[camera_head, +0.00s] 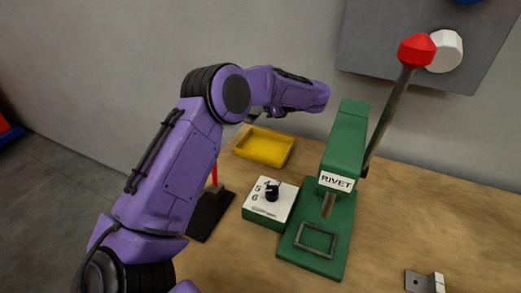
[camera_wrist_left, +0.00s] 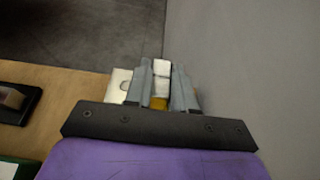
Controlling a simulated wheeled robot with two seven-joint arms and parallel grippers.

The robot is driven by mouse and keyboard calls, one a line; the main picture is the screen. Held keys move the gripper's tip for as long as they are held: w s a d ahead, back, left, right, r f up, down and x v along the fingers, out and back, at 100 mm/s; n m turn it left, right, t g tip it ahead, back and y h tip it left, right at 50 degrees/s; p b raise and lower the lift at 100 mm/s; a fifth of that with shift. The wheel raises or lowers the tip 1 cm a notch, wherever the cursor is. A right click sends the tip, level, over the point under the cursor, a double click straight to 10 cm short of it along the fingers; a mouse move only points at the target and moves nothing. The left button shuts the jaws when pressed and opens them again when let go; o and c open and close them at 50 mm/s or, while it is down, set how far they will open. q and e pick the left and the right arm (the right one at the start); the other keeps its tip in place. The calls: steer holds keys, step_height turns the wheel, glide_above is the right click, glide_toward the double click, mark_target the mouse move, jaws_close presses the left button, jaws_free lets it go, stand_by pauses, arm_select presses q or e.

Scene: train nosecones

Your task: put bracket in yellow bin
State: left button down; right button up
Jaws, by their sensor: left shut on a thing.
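The yellow bin (camera_head: 262,158) stands at the back left of the table in the head view. My left arm reaches over toward it, and its wrist end is above and behind the bin. My left gripper (camera_wrist_left: 163,88) is shut on a metal bracket (camera_wrist_left: 121,84), whose holed plate shows left of the fingers. A light part of the bracket also shows between the fingers. A small yellow patch, likely the bin, shows between the fingers. In the head view the fingers are mostly hidden behind the arm. A second bracket (camera_head: 423,282) lies at the table's lower right. My right gripper is out of view.
A green rivet press (camera_head: 346,145) with a red-knobbed lever (camera_head: 416,50) stands right of the bin. A white-topped box with a black knob (camera_head: 268,203) and a black base with a red upright (camera_head: 209,212) stand in front. The wall is close behind the table.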

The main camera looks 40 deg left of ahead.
arm_select(q)
steer(key=shift+w+f+b, duration=0.1)
steer(key=shift+f+b, duration=0.2)
steer(key=shift+f, duration=0.35)
steer(key=shift+w+f, duration=0.15)
steer(key=shift+f, duration=0.15)
step_height(320, 180, down, 9)
steer(key=p, duration=0.2)
steer(key=shift+d+r+p, duration=0.1)
steer(key=shift+p, duration=0.25)
steer(key=shift+w+f, duration=0.15)
steer(key=shift+f, duration=0.3)
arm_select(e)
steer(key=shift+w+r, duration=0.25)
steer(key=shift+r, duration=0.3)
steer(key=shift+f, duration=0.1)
arm_select(q)
steer(key=shift+f+b, duration=0.1)
steer(key=shift+b, duration=0.25)
steer(key=c, duration=1.2)
jaws_free()
steer(key=shift+c, duration=0.2)
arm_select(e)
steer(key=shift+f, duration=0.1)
